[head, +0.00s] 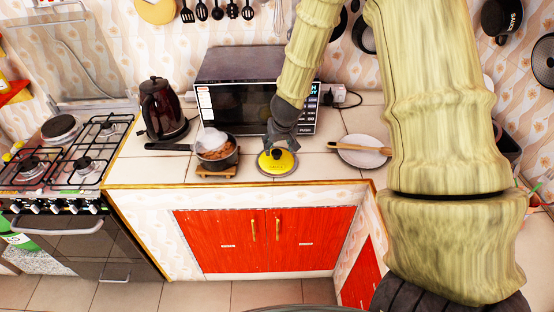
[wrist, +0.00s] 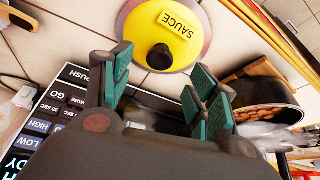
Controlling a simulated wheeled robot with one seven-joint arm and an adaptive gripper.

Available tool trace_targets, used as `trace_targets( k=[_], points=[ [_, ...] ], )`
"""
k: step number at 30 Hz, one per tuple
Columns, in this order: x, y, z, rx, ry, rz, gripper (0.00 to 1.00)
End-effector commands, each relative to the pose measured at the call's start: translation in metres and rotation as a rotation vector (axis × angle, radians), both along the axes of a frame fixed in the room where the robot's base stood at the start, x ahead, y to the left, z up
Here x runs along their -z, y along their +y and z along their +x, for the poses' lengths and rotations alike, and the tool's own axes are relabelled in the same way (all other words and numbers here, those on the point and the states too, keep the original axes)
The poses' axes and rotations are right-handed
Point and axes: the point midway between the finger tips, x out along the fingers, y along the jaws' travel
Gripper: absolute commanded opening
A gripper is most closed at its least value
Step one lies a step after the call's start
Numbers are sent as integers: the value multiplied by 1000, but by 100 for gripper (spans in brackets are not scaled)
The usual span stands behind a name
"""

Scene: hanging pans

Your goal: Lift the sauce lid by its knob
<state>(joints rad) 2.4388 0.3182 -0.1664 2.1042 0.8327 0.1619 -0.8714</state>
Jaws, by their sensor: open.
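The yellow sauce lid (head: 276,165) lies flat on the tiled counter in front of the microwave. In the wrist view the lid (wrist: 190,32) shows the word SAUCE and a black knob (wrist: 160,57) at its middle. My gripper (head: 280,140) is over the back part of the lid in the head view. In the wrist view my gripper's teal-padded fingers (wrist: 160,85) are spread apart, with the knob beyond and between their tips. Nothing is held between them. I cannot tell the exact height of the fingertips above the knob.
A saucepan (head: 228,160) of brown food stands on a wooden trivet left of the lid. A plate (head: 350,151) with a wooden utensil lies to the right. The microwave (head: 225,105) stands close behind, and a dark kettle (head: 162,110) is at the left.

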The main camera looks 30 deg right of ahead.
Motion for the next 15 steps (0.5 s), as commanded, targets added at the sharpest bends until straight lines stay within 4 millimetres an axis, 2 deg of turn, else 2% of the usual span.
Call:
trace_targets(
  k=[11, 15],
  points=[
    [15, -3, 6, 1, 1, 1, 59],
    [26, -5, 11, 1, 2, 1, 59]
  ],
)
